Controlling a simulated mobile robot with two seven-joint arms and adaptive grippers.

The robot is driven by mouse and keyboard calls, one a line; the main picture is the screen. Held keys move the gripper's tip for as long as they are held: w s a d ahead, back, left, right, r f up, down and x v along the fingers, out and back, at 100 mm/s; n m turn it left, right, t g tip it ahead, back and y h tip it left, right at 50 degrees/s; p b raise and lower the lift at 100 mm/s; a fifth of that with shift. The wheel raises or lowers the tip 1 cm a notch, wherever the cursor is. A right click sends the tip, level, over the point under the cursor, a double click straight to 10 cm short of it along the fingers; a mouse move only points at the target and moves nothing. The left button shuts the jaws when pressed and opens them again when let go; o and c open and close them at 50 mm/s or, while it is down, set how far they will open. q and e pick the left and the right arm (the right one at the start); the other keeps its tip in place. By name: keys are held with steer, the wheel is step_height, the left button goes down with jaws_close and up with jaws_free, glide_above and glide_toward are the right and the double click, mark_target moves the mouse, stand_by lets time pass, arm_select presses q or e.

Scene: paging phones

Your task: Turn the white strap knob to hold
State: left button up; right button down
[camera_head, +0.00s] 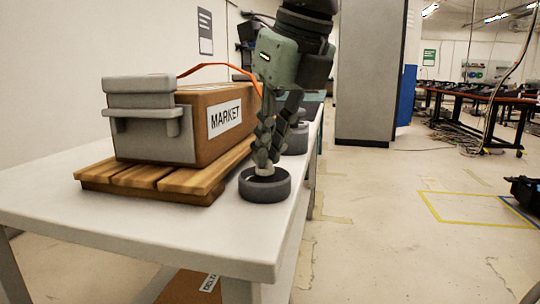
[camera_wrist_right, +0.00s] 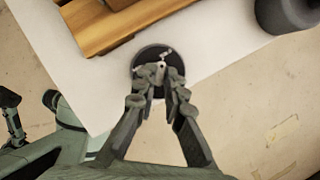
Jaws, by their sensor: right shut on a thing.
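The white strap knob (camera_wrist_right: 163,62) stands at the centre of a dark round base (camera_head: 265,190) on the white table, beside the wooden pallet. In the right wrist view the dark base (camera_wrist_right: 139,58) rings the knob. My right gripper (camera_wrist_right: 160,72) reaches down from above, its fingertips shut on the knob. In the head view this right gripper (camera_head: 264,168) hides most of the knob, and only a pale part shows below the fingertips. I cannot read the knob's setting. My left gripper does not show in the head view.
A brown box labelled MARKET (camera_head: 215,130) with a grey end fitting (camera_head: 155,125) and an orange strap (camera_head: 205,66) sits on the pallet (camera_head: 125,178). Another dark round thing (camera_head: 295,138) stands behind the gripper. The table's front edge (camera_head: 150,238) is clear.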

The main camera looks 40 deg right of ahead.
steer(key=shift+m, duration=0.7)
steer(key=c, duration=1.6)
jaws_free()
steer(key=v, duration=1.2)
steer(key=shift+a, duration=0.25)
